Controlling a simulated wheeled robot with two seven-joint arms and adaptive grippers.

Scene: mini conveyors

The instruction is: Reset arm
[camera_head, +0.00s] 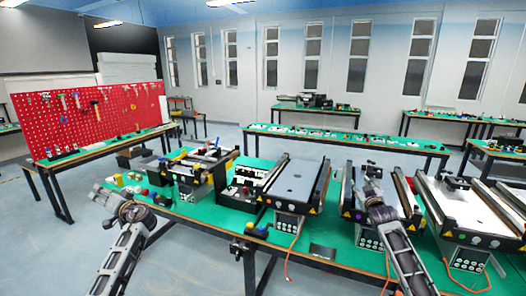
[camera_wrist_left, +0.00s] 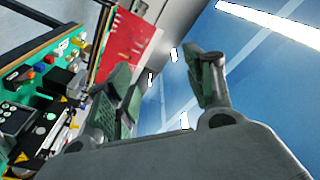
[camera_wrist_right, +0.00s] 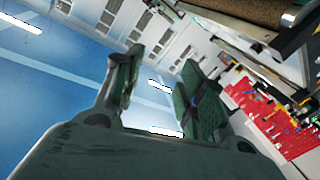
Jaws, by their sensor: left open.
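My left gripper (camera_head: 108,198) is raised at the left front, near the left end of the green-topped table (camera_head: 212,214). In the left wrist view its two green-padded fingers (camera_wrist_left: 168,80) stand apart with nothing between them. My right gripper (camera_head: 372,180) is raised in front of the conveyors on the right and hides part of one. In the right wrist view its fingers (camera_wrist_right: 158,78) also stand apart with nothing between them. Both wrist cameras look past the fingers at the walls and ceiling, tilted.
A grey-belt conveyor (camera_head: 296,180) and a white-belt conveyor (camera_head: 462,206) stand on the near table. Small coloured parts (camera_head: 135,189) lie at its left end. A red pegboard (camera_head: 92,118) with tools stands at the back left. More green tables (camera_head: 345,141) stand behind, with open floor between.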

